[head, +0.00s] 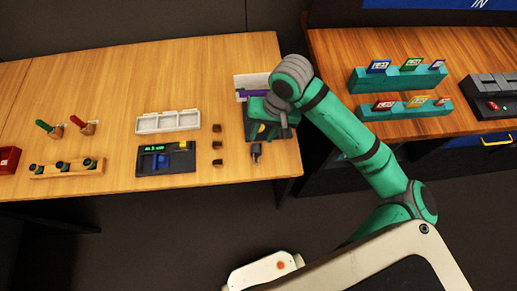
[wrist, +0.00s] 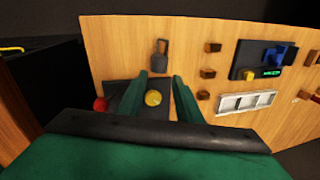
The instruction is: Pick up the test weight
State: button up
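A small dark grey block with a loop on top (wrist: 160,55), likely the test weight, stands on the wooden table near its edge in the wrist view. It also shows in the head view, the dark piece (head: 256,152) just in front of the trackball panel. My gripper (wrist: 161,78) is open, its two green fingers apart with nothing held between them. It is above the dark trackball panel (wrist: 120,88), whose yellow ball (wrist: 153,98) shows between the fingers. In the head view my gripper (head: 284,122) partly hides that panel.
Several small brown blocks (head: 217,145) stand left of the weight. Further left are a dark panel with a green display (head: 140,163) and a white tray (head: 168,130). A second table (head: 420,60) with green racks stands right, across a gap.

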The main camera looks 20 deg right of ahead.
aim_at(257, 148)
jog(key=x, duration=0.2)
jog(key=shift+a+f, duration=0.1)
jog(key=shift+f, duration=0.25)
jog(key=shift+s+x, duration=0.15)
jog(key=shift+x, duration=1.2)
jog(key=shift+s+x, duration=0.15)
jog(key=shift+x, duration=1.15)
grip_shut()
